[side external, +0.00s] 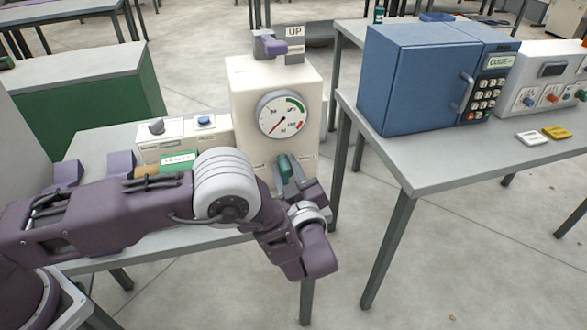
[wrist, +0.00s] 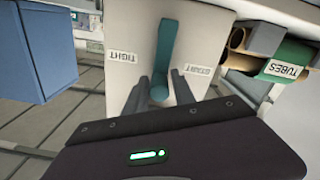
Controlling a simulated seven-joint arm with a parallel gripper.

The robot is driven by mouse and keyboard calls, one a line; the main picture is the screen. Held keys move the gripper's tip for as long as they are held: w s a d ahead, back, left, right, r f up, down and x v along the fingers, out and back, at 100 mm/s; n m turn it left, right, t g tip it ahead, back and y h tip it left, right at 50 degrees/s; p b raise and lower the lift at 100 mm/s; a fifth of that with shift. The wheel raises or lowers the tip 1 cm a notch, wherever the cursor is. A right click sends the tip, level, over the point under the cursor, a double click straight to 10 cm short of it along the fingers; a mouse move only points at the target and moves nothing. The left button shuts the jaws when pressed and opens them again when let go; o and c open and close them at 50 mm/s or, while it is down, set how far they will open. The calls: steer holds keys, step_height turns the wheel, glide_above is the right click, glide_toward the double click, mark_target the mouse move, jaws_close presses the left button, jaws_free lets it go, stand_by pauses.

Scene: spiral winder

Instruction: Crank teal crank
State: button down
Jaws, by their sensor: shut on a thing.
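The teal crank (side external: 284,166) is on the front of the cream machine box (side external: 243,88), below its dial. In the wrist view the teal crank (wrist: 165,45) is a long lever with a rounded lower end, between two labels; one reads TIGHT (wrist: 121,57). My gripper (side external: 291,181) is at the crank, low on the box front. In the wrist view my gripper (wrist: 159,84) has one dark finger on each side of the crank, shut on it. The exact contact is partly hidden.
A round dial (side external: 283,113) and an UP sign (side external: 294,31) are on the box. A panel with knobs (side external: 182,138) and a green TUBES holder (side external: 178,162) stand left. A blue cabinet (side external: 415,80) is on the right table. A floor gap separates the tables.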

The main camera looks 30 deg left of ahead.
steer(key=n, duration=0.1)
steer(key=s+n, duration=0.1)
steer(key=shift+s+a+f+n, duration=0.1)
steer(key=shift+a+f+n, duration=0.1)
steer(key=shift+a+n, duration=0.2)
steer(key=n, duration=0.1)
steer(key=s+a+n, duration=0.1)
steer(key=n, duration=0.1)
steer(key=shift+s+a+f+n, duration=0.2)
steer(key=shift+f+n, duration=0.1)
steer(key=shift+f, duration=0.1)
steer(key=n, duration=0.1)
steer(key=s+a+f+n, duration=0.1)
steer(key=n, duration=0.1)
steer(key=shift+f+n, duration=0.15)
steer(key=shift+n, duration=0.15)
steer(key=shift+s+a+f+n, duration=0.2)
steer(key=shift+f+n, duration=0.25)
steer(key=shift+n, duration=0.5)
steer(key=shift+s+a+f+n, duration=0.2)
steer(key=shift+f+n, duration=0.25)
steer(key=shift+n, duration=0.5)
steer(key=c, duration=1.3)
jaws_free()
steer(key=shift+o, duration=0.3)
steer(key=shift+a, duration=0.1)
